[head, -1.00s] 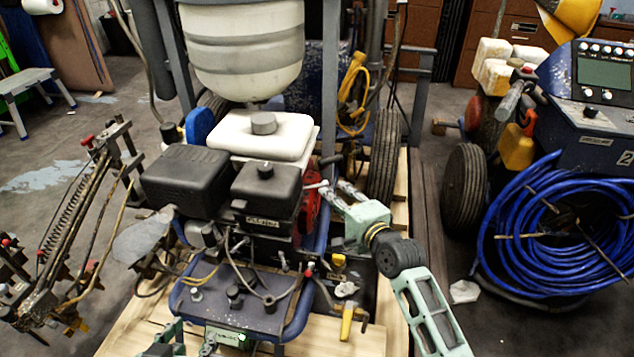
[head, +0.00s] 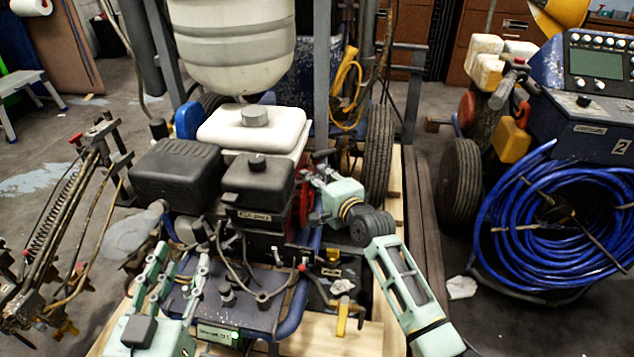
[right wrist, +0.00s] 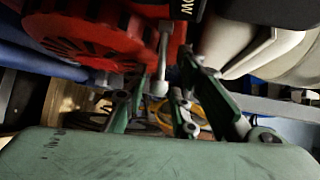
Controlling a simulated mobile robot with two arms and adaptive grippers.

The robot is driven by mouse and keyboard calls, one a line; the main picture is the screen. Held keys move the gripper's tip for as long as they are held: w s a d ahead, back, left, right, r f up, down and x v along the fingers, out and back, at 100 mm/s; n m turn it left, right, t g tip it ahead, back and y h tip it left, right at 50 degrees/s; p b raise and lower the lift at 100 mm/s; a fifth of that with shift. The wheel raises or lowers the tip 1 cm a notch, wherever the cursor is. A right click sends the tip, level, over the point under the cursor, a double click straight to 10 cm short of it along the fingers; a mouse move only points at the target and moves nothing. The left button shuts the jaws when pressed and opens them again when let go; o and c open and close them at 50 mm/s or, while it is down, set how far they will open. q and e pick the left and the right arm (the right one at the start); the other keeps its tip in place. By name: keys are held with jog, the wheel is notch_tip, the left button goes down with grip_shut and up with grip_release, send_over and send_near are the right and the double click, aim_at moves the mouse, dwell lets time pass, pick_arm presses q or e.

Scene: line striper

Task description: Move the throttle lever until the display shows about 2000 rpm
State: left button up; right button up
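The throttle lever, a grey rod with a rounded end (right wrist: 161,78), hangs in front of the red engine part in the right wrist view. My right gripper (right wrist: 168,82) has its green fingers apart on either side of the lever; I cannot tell whether either touches it. In the head view my right gripper (head: 312,186) is at the engine's right side, its fingertips partly hidden. The display (head: 214,332) is on the front panel beside a lit green light; its reading is too small to read. My left gripper (head: 178,268) is open and empty, left of the panel.
The engine (head: 258,185) with black covers and a white tank (head: 252,132) stands behind the panel (head: 255,300). A yellow-handled valve (head: 342,318) is right of the panel. A blue hose coil (head: 560,235) hangs on another machine at right.

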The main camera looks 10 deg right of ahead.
grip_shut()
dwell(0.5)
pick_arm(q)
jog(key=s+a+f+g+y+p, duration=0.1)
jog(key=s+a+f+g+p, duration=0.1)
jog(key=s+f+g, duration=0.3)
jog(key=s+a+f+g+y+p, duration=0.2)
jog(key=s+f+g, duration=0.4)
jog(key=f, duration=0.6)
jog(key=shift+s+a+n+g, duration=0.3)
jog(key=shift+s+a, duration=0.6)
jog(key=shift+s, duration=0.05)
pick_arm(e)
jog(key=shift+s+r+m+t+h, duration=0.2)
jog(key=shift+r+m+t+h, duration=0.1)
jog(key=shift+m+h, duration=0.4)
pick_arm(q)
jog(key=shift+r, duration=0.1)
